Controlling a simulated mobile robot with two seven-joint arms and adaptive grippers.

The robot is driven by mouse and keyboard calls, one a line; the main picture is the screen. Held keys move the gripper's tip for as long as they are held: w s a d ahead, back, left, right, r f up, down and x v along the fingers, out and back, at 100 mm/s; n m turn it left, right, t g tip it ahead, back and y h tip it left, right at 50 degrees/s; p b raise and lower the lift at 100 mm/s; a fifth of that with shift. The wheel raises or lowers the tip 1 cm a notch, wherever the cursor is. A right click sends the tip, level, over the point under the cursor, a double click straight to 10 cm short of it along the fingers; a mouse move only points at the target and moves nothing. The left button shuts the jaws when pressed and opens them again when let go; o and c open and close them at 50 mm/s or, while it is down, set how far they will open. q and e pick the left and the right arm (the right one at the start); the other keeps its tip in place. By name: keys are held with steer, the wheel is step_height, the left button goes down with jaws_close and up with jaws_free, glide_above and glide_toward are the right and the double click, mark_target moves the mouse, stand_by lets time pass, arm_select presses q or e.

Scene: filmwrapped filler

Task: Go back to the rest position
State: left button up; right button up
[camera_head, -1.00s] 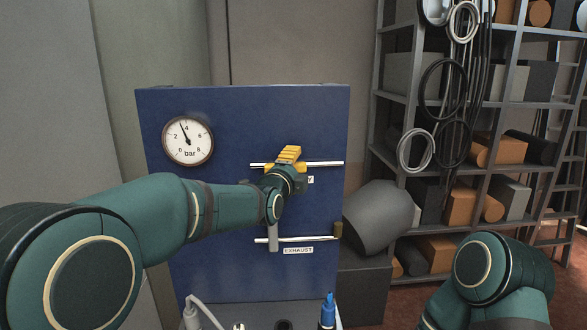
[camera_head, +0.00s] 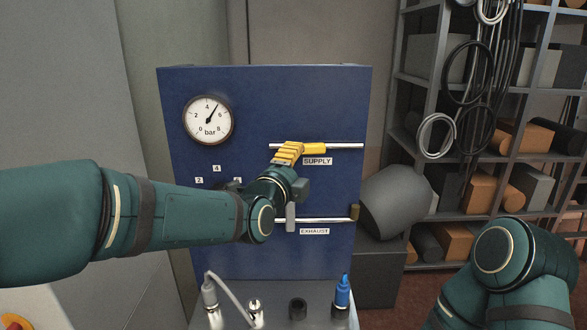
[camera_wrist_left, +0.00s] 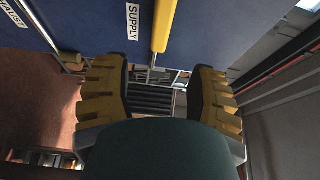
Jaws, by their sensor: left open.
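My left gripper (camera_head: 288,153) is at the blue panel (camera_head: 335,100), near the upper pipe above the SUPPLY label (camera_head: 317,161). A yellow lever handle (camera_head: 316,148) lies along that pipe, just right of the fingers. In the left wrist view my left gripper (camera_wrist_left: 157,80) is open, its two ridged yellow fingers apart with nothing held between them. The yellow handle (camera_wrist_left: 165,25) shows there just beyond the fingers. My right arm shows at the lower right of the head view; its gripper is out of view.
A round pressure gauge (camera_head: 208,120) reads about 5 bar. The EXHAUST pipe (camera_head: 325,220) runs below my left wrist. A blue connector (camera_head: 342,292) and a grey hose (camera_head: 232,292) stand on the ledge below. Loaded shelves (camera_head: 490,155) fill the right side.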

arm_select(q)
steer(key=shift+s+a, duration=0.1)
steer(key=shift+s, duration=0.15)
steer(key=shift+f, duration=0.1)
steer(key=s+a+f+n+g+y+b, duration=0.15)
steer(key=f+n, duration=0.25)
steer(key=f, duration=0.8)
steer(key=s+a+f+n+g+y+b, duration=0.1)
steer(key=s+a+f+n+g, duration=0.2)
steer(key=f, duration=0.9)
steer(key=a+f+n+g+y+b, duration=0.1)
steer(key=a+f+n+g, duration=0.3)
steer(key=f, duration=0.8)
steer(key=s+a+f+n+g+b, duration=0.2)
steer(key=s+f+n+g, duration=0.4)
steer(key=s+f+n, duration=0.7)
steer(key=s+f+b, duration=0.1)
steer(key=s+f, duration=0.7)
steer(key=f, duration=0.1)
steer(key=shift+b, duration=0.35)
